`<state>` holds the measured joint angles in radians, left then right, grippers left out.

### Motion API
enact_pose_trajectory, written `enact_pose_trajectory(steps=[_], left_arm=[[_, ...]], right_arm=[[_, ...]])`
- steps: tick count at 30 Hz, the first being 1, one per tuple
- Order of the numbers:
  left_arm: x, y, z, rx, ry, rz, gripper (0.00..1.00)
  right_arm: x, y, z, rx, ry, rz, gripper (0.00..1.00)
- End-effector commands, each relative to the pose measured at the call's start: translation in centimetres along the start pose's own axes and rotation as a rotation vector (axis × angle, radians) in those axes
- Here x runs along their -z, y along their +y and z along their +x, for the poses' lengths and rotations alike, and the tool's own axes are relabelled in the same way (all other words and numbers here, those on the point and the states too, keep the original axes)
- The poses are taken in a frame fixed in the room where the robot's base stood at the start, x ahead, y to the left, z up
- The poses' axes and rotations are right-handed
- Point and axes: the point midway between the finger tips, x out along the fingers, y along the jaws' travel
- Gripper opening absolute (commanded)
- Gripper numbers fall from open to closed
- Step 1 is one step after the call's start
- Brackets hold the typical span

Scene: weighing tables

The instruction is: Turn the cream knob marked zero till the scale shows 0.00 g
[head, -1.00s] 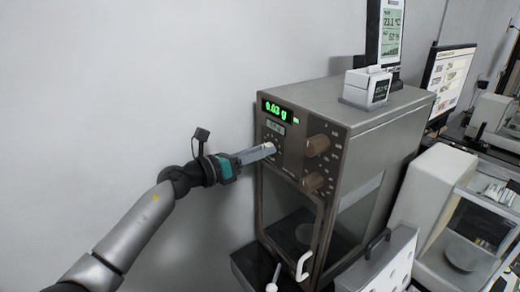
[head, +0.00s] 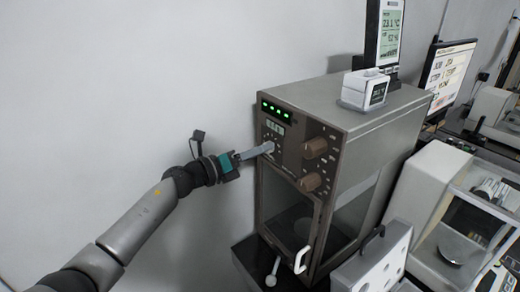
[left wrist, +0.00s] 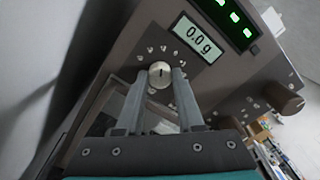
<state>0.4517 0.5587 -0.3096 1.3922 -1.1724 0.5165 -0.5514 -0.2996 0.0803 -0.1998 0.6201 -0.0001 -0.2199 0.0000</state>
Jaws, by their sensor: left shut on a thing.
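The scale is a tall grey-brown cabinet (head: 352,119) with a glass door. The cream knob (left wrist: 160,74) sits on its front panel, with a dark mark on its face. My left gripper (head: 268,148) reaches in from the left and is shut on the knob, one finger on each side in the left wrist view (left wrist: 160,80). The green display (head: 278,110) shows several green blocks instead of readable digits; it also shows in the left wrist view (left wrist: 228,15). A small grey display (left wrist: 198,38) below it reads 0.0 g. The right gripper is not in view.
Two brown knobs (head: 315,147) (head: 309,182) stick out to the right of the cream knob. A small white box (head: 364,90) stands on top. Other instruments stand at right; a bare wall is at left.

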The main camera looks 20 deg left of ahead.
Motion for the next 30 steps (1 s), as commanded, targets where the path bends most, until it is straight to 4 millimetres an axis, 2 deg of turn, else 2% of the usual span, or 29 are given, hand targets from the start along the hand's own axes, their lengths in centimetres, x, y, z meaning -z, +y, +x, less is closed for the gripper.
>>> enact_pose_trajectory(steps=[7,8,15,24,30], left_arm=[[-0.1,0.0,0.0,0.0,-0.003,0.001,0.0],[-0.1,0.0,0.0,0.0,-0.003,0.001,0.4],[-0.1,0.0,0.0,0.0,-0.002,0.002,0.67],[0.0,0.0,-0.2,-0.001,-0.001,0.002,0.67],[0.1,0.2,-2.4,-0.003,0.0,0.004,0.67]], right_arm=[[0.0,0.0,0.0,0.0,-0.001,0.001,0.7],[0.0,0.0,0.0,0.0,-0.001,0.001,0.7],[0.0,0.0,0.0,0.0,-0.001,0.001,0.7],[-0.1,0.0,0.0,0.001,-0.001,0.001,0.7],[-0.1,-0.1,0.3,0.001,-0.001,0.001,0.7]])
